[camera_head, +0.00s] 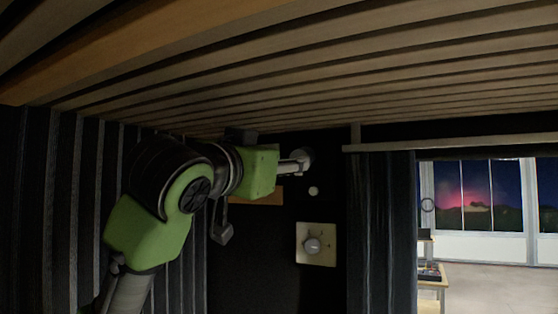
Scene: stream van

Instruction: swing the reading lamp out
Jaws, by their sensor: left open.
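My left arm comes in from the lower left, with green and black links and a black wrist ring. My left gripper (232,184) is mostly hidden behind the wrist. A dark finger part shows above the wrist and a grey one below it, spread apart with nothing seen between them. What looks like the reading lamp (301,160) is a small pale tube with a rounded end against the dark wall, just right of the green wrist link. Its left part is hidden by that link, so I cannot tell whether they touch. My right gripper is not in view.
A slatted wooden ceiling (330,65) hangs close above my arm. A square plate with a round knob (313,245) is on the dark wall below the lamp. A dark curtain (382,230) hangs right of it. Far right is a bright room with a table (434,284).

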